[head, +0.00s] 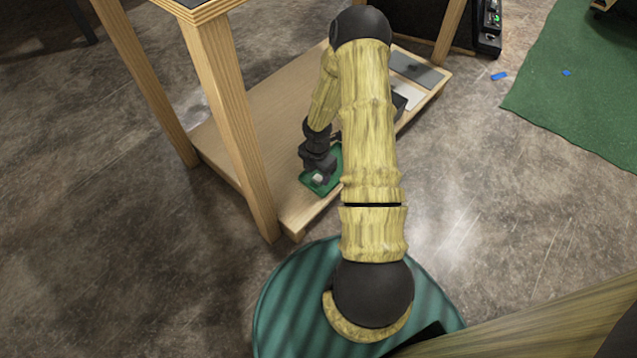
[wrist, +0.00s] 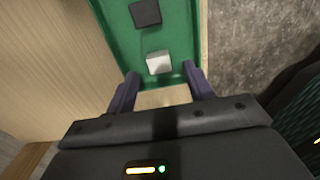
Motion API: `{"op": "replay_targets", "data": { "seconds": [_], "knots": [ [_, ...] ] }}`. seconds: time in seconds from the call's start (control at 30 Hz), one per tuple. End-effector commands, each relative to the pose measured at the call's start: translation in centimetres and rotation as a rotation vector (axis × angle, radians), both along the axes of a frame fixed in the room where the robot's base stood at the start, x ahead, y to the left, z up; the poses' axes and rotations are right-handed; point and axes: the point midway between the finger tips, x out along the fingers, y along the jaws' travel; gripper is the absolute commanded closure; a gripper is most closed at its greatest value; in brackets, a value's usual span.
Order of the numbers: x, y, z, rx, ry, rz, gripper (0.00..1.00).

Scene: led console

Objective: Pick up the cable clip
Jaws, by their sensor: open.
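A small pale block (wrist: 159,62), which may be the cable clip, lies in a green tray (wrist: 181,30). A dark square piece (wrist: 145,13) lies farther up in the same tray; I cannot tell for certain which one is the clip. My gripper (wrist: 160,74) is open, its two dark fingers apart on either side of the tray's near end, with the pale block between and just beyond the tips. In the head view my gripper (head: 319,172) points down over the green tray (head: 309,185), and the pale block (head: 318,178) shows beside it. Nothing is held.
The tray rests on a low wooden shelf (head: 235,140) between table legs (head: 235,120). A dark box (head: 399,104), a white piece (head: 408,95) and a grey panel (head: 415,68) sit farther along the shelf. Bare floor (head: 500,190) lies to the right.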

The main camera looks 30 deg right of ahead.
Motion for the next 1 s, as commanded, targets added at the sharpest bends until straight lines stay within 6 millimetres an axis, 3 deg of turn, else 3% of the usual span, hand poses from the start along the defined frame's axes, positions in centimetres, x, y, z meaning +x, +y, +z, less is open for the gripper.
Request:
{"op": "replay_targets", "data": {
  "seconds": [0.03, 0.2, 0.77, 0.87, 1.0],
  "knots": [
    [0.0, 0.0, -1.1, 0.000, 0.000, 0.000, 0.47],
    [0.0, 0.0, -2.3, 0.000, 0.000, 0.002, 0.47],
    [0.0, 0.0, -2.2, 0.000, 0.000, 0.001, 0.47],
    [0.0, 0.0, -2.2, 0.000, 0.000, 0.001, 0.61],
    [0.0, 0.0, -2.2, 0.000, 0.000, 0.001, 0.89]
  ]
}}
